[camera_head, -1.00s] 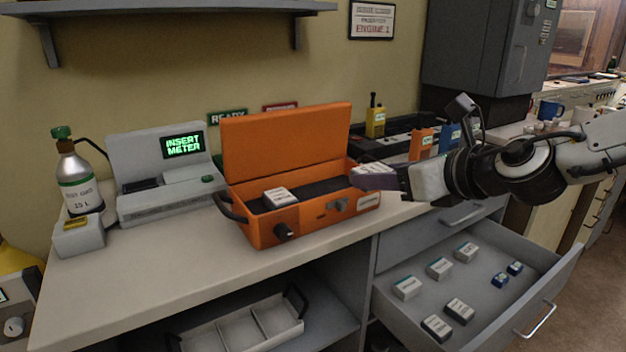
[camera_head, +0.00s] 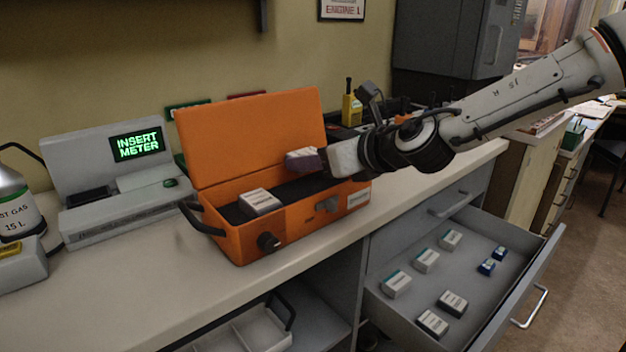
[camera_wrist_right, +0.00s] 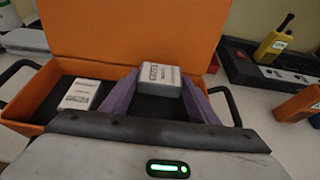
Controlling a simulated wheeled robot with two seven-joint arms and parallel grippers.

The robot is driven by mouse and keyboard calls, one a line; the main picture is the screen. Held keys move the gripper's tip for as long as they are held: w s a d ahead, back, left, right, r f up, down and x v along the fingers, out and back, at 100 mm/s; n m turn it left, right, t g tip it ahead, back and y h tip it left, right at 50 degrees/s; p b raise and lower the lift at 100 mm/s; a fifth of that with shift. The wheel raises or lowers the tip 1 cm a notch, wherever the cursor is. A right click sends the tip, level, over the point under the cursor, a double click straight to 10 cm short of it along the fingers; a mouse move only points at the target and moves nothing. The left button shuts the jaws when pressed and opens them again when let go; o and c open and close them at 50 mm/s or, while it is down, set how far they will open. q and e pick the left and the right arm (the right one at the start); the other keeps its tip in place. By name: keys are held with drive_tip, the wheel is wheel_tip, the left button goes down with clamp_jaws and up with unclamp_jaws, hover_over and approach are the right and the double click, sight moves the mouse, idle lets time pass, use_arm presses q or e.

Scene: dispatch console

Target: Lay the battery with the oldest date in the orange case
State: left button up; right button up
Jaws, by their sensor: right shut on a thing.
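The orange case (camera_head: 292,226) stands open on the counter, its lid up at the back. A white battery (camera_head: 259,201) lies in the left part of its dark interior; it also shows in the right wrist view (camera_wrist_right: 80,95). My right gripper (camera_head: 304,160) is over the right part of the case. In the right wrist view its purple fingers are shut on a second white battery (camera_wrist_right: 160,78), held above the dark lining. The print on it is too small to read surely. Several more white batteries (camera_head: 426,261) lie in the open drawer. My left gripper is not in view.
The open drawer (camera_head: 480,315) juts out at the lower right, with two small blue cells (camera_head: 487,267) in it. A grey tester (camera_head: 118,185) reading "INSERT METER" stands left of the case. A yellow radio (camera_head: 351,106) stands behind. The counter front is clear.

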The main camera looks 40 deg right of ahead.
sight(314, 189)
wheel_tip(314, 189, down, 4)
drive_tip(key=shift+w+r+b, duration=0.1)
drive_tip(key=shift+r+b, duration=0.05)
drive_tip(key=shift+b, duration=1.1)
drive_tip(key=shift+w+r, duration=0.1)
drive_tip(key=shift+w, duration=0.1)
drive_tip(key=shift+f, duration=0.25)
drive_tip(key=o, duration=1.1)
drive_tip(key=shift+s, duration=0.1)
drive_tip(key=shift+o, duration=0.2)
drive_tip(key=shift+r, duration=0.1)
